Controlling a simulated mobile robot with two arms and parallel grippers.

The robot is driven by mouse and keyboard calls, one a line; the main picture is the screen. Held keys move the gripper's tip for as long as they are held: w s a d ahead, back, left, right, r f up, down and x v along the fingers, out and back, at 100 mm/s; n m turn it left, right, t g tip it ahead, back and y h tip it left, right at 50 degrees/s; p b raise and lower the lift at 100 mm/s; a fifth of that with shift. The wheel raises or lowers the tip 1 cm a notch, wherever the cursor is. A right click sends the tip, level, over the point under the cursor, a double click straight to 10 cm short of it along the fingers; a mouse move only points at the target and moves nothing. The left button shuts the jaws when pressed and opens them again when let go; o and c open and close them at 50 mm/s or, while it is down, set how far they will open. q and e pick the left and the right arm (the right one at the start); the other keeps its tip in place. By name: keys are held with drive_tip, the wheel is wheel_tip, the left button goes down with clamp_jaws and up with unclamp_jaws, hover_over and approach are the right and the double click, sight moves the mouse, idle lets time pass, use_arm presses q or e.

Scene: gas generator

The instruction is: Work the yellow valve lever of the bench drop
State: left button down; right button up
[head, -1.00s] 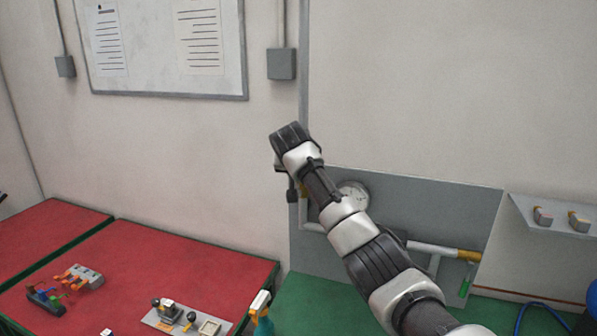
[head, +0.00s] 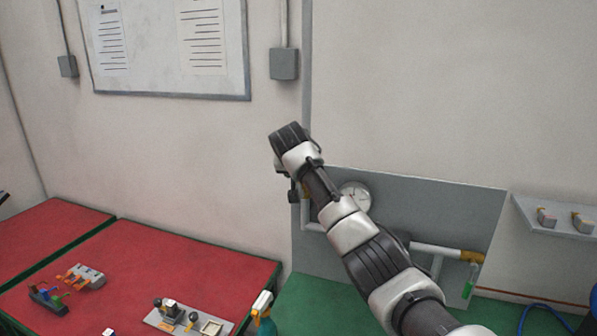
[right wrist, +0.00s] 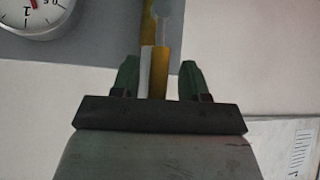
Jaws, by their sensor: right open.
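My right arm reaches up to the grey wall panel (head: 440,212) in the head view, and its wrist covers the panel's upper left corner. In the right wrist view my right gripper (right wrist: 158,78) is open, with one green fingertip on each side of a narrow yellow bar with a pale face, which looks like the valve lever (right wrist: 156,68). Gaps show between the bar and both fingertips. In the head view a bit of yellow fitting (head: 306,191) shows beside the arm; the rest is hidden. My left gripper is not in view.
A round pressure gauge (head: 356,194) sits on the panel close to the arm. A small shelf (head: 560,222) is at right. The red bench (head: 200,262) holds several small parts.

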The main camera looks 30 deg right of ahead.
drive_tip(key=shift+r, duration=0.1)
drive_tip(key=shift+s+a+r+b, duration=0.2)
drive_tip(key=shift+s+b, duration=0.05)
drive_tip(key=shift+b, duration=0.15)
drive_tip(key=b+v, duration=0.4)
drive_tip(key=v, duration=0.6)
drive_tip(key=shift+w+f, duration=0.1)
